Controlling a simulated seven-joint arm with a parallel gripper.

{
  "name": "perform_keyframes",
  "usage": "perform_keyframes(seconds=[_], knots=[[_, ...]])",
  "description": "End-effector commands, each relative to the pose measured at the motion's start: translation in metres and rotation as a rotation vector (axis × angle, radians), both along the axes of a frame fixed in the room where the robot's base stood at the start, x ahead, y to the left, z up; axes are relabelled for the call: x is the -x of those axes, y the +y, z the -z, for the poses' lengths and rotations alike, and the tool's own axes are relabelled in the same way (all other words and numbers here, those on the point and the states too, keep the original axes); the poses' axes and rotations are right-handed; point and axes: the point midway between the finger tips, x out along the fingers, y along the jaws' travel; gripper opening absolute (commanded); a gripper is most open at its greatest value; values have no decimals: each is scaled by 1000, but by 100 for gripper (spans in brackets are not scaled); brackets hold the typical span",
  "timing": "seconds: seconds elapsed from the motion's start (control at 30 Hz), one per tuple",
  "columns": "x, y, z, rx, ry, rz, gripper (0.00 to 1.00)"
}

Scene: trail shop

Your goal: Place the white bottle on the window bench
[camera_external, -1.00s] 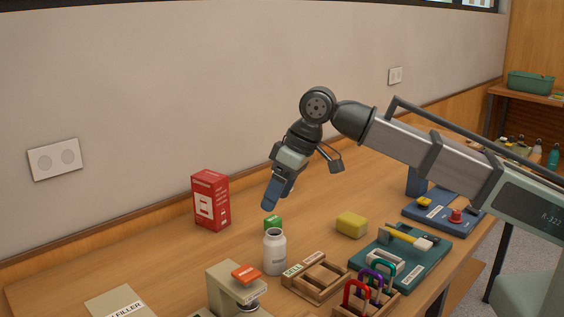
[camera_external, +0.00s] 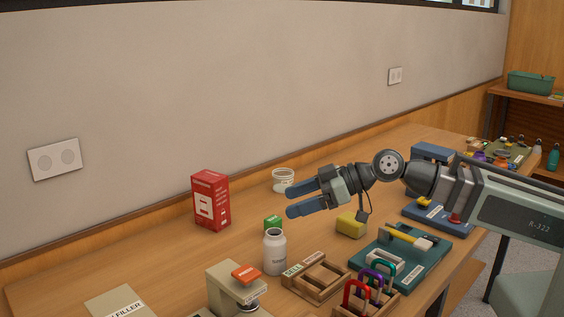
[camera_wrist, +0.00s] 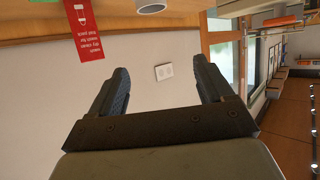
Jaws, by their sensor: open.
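The white bottle (camera_external: 275,257) stands upright on the wooden workbench, with an open-looking neck and a small unreadable label. My gripper (camera_external: 293,199) is open and empty, above the workbench and up and to the right of the bottle, apart from it. Its two blue fingers point left. In the wrist view the fingers (camera_wrist: 160,70) are spread wide with only the wall and socket between them. A white round item (camera_wrist: 150,5) is cut off at the top there; I cannot tell whether it is the bottle. A wooden bench (camera_external: 550,98) stands at the far right; I cannot tell if it is the window bench.
A wooden rack (camera_external: 316,277), dispenser-like stand (camera_external: 234,285), yellow block (camera_external: 351,224) and teal tool tray (camera_external: 400,258) are nearby.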

Motion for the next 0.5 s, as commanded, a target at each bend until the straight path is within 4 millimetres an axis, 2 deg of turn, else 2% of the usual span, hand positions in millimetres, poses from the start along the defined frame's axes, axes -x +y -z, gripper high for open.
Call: perform_keyframes(seconds=[0.1,0.23,0.5], knots=[[0,-1,25,4,1,0,80],[0,-1,46,4,1,0,80],[0,4,64,2,1,0,80]])
